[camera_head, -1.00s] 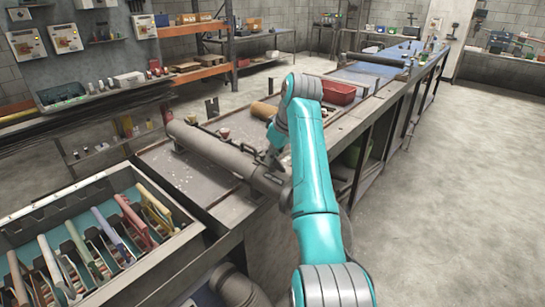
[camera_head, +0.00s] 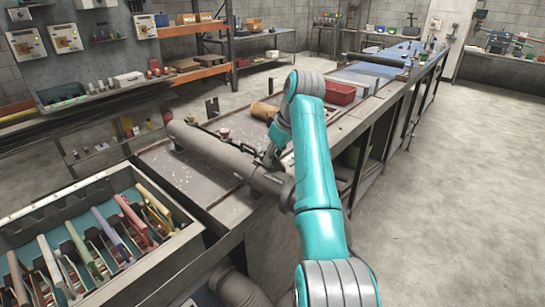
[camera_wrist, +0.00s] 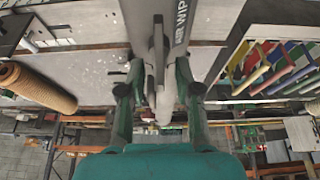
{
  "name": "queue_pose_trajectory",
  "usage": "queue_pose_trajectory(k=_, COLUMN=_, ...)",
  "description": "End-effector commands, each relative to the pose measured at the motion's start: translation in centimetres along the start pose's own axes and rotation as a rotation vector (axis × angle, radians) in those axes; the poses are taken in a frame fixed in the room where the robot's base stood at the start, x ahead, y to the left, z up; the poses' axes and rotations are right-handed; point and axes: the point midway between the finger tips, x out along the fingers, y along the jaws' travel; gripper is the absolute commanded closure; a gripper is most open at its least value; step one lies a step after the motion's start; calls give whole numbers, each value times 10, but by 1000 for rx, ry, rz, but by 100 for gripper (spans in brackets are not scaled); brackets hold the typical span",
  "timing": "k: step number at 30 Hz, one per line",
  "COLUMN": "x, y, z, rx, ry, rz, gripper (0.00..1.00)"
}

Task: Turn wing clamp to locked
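The wing clamp, a narrow grey lever (camera_wrist: 158,50), stands out from the tube in the middle of the wrist view. My gripper (camera_wrist: 159,92) is open, with one dark-tipped finger on each side of the lever and gaps visible. In the head view my gripper (camera_head: 271,153) is at the tube's near right part, where the arm partly hides the clamp.
A brown roll (camera_head: 264,111) and a red bin (camera_head: 340,93) lie on the bench beyond the arm. A case of coloured-handled tools (camera_head: 95,245) stands at the near left. The floor to the right (camera_head: 450,190) is clear.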

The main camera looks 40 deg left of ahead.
Motion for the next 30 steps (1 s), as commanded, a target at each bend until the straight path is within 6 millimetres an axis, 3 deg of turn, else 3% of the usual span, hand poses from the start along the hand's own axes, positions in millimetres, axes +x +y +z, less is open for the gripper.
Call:
queue_pose_trajectory(k=16, x=-96, y=1, z=0, rx=0, ry=3, rz=2, gripper=67)
queue_pose_trajectory(k=22, x=-111, y=1, z=-1, rx=-1, ry=2, rz=1, gripper=67)
queue_pose_trajectory(k=30, x=-114, y=1, z=-1, rx=0, ry=2, rz=1, gripper=67)
